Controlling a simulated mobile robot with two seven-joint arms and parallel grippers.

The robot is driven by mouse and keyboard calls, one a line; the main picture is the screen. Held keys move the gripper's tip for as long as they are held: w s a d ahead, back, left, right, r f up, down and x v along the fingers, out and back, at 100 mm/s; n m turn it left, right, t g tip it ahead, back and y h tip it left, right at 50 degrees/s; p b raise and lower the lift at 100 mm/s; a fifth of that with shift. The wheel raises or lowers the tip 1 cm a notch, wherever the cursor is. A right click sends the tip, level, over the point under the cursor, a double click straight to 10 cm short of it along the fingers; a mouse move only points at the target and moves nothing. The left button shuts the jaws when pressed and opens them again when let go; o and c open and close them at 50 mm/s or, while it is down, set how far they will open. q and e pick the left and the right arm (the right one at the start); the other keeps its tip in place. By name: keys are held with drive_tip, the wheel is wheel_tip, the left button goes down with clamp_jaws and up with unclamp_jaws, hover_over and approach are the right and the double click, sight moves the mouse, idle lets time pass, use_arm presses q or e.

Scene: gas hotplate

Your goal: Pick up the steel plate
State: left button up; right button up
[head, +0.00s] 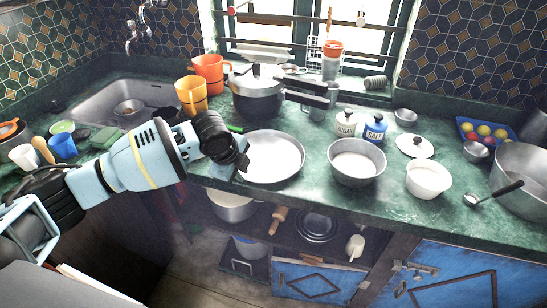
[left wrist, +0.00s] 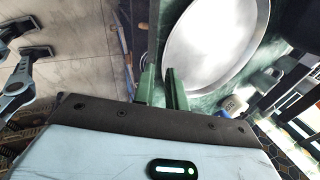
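The steel plate (head: 275,158) is a round, shallow grey dish with a raised rim. It lies on the green counter near its front edge. In the left wrist view the plate (left wrist: 215,42) fills the upper right. My left gripper (head: 241,168) is at the plate's left rim in the head view. In the left wrist view its two green fingers (left wrist: 160,75) stand close together with a narrow gap, at the plate's near edge. I cannot tell whether the rim is between them or pinched.
A steel bowl (head: 357,162) stands just right of the plate. A lidded pot (head: 258,92) and orange cups (head: 191,96) stand behind. Sugar (head: 346,123) and salt (head: 374,127) jars, a white bowl (head: 428,179) and a large pan (head: 525,178) are farther right.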

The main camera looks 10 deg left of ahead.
sight(246, 177)
use_arm(q)
drive_tip(key=w+f, duration=0.1)
drive_tip(key=f, duration=0.1)
drive_tip(key=w+f, duration=0.1)
drive_tip(key=f, duration=0.1)
drive_tip(key=w+f+b, duration=0.1)
drive_tip(key=w, duration=0.1)
drive_tip(key=shift+a+f, duration=0.3)
drive_tip(key=shift+f, duration=0.1)
use_arm(e)
drive_tip(key=shift+s+a+f, duration=0.15)
drive_tip(key=shift+s+f, duration=0.45)
use_arm(q)
clamp_jaws()
drive_tip(key=shift+r, duration=0.2)
